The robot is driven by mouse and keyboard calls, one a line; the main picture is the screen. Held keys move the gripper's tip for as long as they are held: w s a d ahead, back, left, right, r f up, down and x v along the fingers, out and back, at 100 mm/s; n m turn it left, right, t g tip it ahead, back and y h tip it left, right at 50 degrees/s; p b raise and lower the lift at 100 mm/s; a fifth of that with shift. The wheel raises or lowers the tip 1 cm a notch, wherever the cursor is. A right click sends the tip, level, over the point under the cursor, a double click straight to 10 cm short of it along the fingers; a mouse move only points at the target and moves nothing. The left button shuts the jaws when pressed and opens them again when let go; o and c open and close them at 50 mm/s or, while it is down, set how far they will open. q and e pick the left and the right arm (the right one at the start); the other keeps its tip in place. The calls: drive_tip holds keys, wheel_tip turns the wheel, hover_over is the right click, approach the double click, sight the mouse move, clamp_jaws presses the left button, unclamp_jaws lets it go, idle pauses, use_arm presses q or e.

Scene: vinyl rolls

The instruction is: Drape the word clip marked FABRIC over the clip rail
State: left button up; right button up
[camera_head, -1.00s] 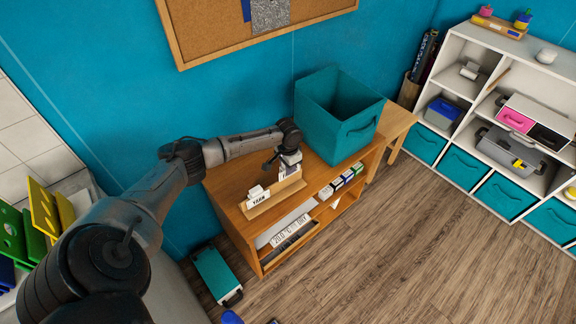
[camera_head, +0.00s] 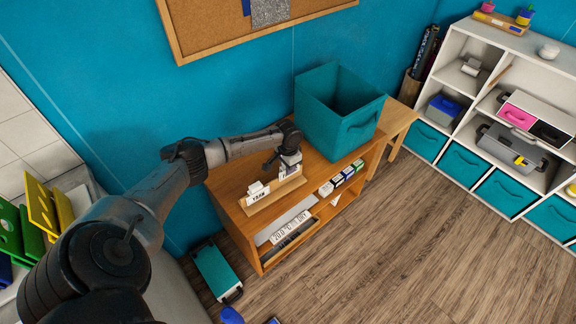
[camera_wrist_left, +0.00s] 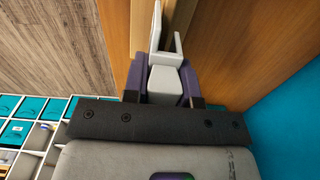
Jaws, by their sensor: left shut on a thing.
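The clip rail (camera_head: 275,195) is a wooden strip on top of the wooden cabinet. A white word clip marked YARN (camera_head: 258,196) sits at its left end. My left gripper (camera_head: 288,169) is at the rail's right end, pointing down. In the left wrist view its purple-grey fingers (camera_wrist_left: 163,80) are shut on a white word clip (camera_wrist_left: 160,45). The clip's lettering cannot be read, and whether it touches the rail cannot be told. My right gripper is not in view.
A large teal bin (camera_head: 335,115) stands on the cabinet (camera_head: 232,180) just right of my gripper. Small labelled boxes (camera_head: 343,180) and a letter sign (camera_head: 290,228) are on the shelf below. A teal case (camera_head: 217,271) is on the floor. The wall is close behind.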

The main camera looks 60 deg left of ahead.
use_arm(q)
drive_tip(key=shift+f, duration=0.15)
drive_tip(key=shift+f, duration=0.4)
idle(0.4)
drive_tip(key=shift+f, duration=0.25)
drive_tip(key=shift+f+b, duration=0.55)
drive_tip(key=shift+f, duration=0.2)
